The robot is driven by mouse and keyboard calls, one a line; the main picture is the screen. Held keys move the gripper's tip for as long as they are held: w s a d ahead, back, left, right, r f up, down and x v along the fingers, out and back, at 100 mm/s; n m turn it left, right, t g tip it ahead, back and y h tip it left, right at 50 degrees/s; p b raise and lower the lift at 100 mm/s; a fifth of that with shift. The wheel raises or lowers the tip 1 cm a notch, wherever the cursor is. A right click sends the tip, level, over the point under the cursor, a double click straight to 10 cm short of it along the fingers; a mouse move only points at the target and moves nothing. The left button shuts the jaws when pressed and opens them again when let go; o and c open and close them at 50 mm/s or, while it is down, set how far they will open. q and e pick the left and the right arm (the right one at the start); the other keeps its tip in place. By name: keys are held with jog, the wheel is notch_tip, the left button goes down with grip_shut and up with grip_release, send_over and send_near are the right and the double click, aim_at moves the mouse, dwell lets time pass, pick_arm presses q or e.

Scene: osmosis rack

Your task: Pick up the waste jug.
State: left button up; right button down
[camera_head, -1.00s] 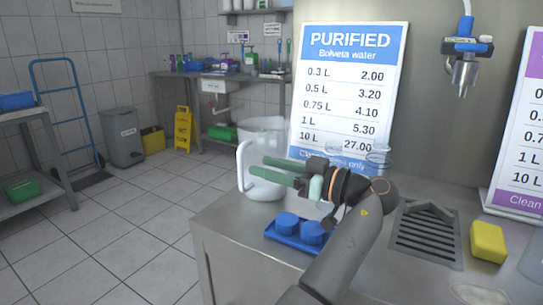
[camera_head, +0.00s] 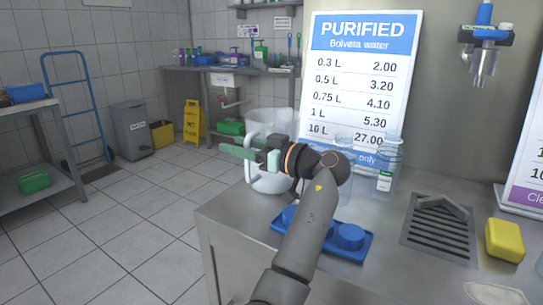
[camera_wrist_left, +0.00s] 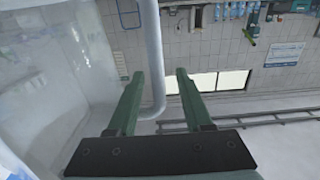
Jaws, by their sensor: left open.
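The waste jug (camera_head: 272,122) is a large, whitish, translucent jug at the left end of the steel counter. Its white handle (camera_head: 249,172) faces left. My left gripper (camera_head: 235,146) has green fingers and is open in front of the jug at handle height, covering part of it. In the left wrist view the jug body (camera_wrist_left: 60,70) fills the left side. The handle (camera_wrist_left: 153,60) runs down between the two open fingers (camera_wrist_left: 160,75) as seen from the wrist. I cannot tell whether it touches either finger. My right gripper is not in view.
A blue tray (camera_head: 335,249) with blue caps lies under my left forearm. Clear containers (camera_head: 387,165) stand by the price sign (camera_head: 358,80). A drain grate (camera_head: 440,228) and a yellow sponge (camera_head: 505,240) lie to the right. The counter's left edge is close to the jug.

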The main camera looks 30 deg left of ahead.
pick_arm(q)
jog(key=shift+a, duration=0.45)
jog(key=shift+c, duration=0.2)
grip_shut()
dwell(0.9)
jog(key=shift+r, duration=0.15)
